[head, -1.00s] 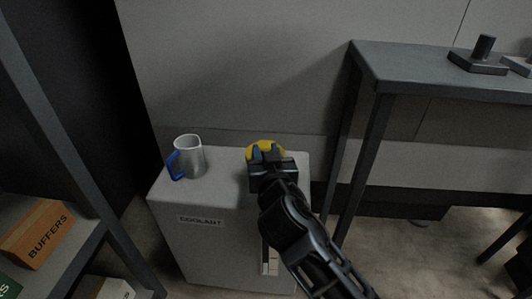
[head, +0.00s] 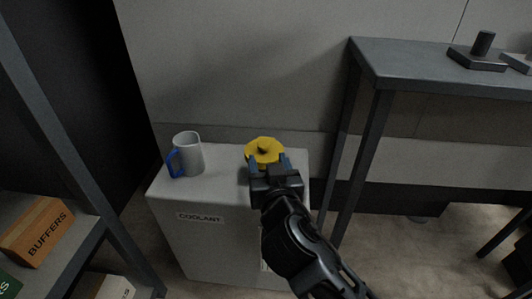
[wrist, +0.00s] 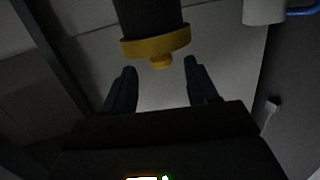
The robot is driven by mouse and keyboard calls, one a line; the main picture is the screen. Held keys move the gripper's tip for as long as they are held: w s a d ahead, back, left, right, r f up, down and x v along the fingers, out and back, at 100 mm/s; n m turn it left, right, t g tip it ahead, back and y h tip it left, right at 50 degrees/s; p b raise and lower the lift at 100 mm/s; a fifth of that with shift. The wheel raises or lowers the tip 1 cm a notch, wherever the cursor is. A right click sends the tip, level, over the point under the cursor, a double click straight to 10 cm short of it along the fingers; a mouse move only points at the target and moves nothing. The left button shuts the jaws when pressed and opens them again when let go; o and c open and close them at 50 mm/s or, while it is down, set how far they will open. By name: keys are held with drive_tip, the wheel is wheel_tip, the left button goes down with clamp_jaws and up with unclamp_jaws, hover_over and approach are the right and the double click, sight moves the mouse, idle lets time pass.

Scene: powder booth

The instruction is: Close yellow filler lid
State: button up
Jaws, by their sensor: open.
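The yellow filler lid (head: 264,147) is a round disc with a small dark-looking mark at its middle, on top of the pale coolant cabinet (head: 225,178). In the wrist view the yellow lid (wrist: 157,46) is a rim on the end of a dark cylinder (wrist: 150,16), with a small yellow knob at its centre. My gripper (head: 270,161) is open and empty at the lid's near side. In the wrist view its two fingers (wrist: 160,72) point toward the lid, with the knob between their tips, apart from them. I cannot tell whether the lid is fully seated.
A grey mug (head: 189,152) with a blue handle stands on the cabinet, left of the lid. A wall rises behind the cabinet.

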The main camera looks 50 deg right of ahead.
drive_tip(key=shift+v, duration=1.65)
drive_tip(key=shift+w+r, duration=0.1)
drive_tip(key=shift+r, duration=0.1)
drive_tip(key=s+a+f+n+t+y, duration=0.1)
drive_tip(key=s+a+f+n+y, duration=0.35)
drive_tip(key=s, duration=0.55)
drive_tip(key=s+a+f+n+y, duration=0.3)
drive_tip(key=s+a+y, duration=0.15)
drive_tip(key=s, duration=0.45)
drive_tip(key=s+a+r+y, duration=0.1)
drive_tip(key=s+r, duration=0.2)
drive_tip(key=s, duration=0.2)
drive_tip(key=s+a+r, duration=0.1)
drive_tip(key=s+r, duration=0.2)
drive_tip(key=s, duration=0.2)
wheel_tip(320, 180, up, 23)
drive_tip(key=p, duration=2.2)
drive_tip(key=shift+s+d+f+t, duration=0.15)
drive_tip(key=shift+s+d+t, duration=0.1)
drive_tip(key=shift+s+t, duration=0.1)
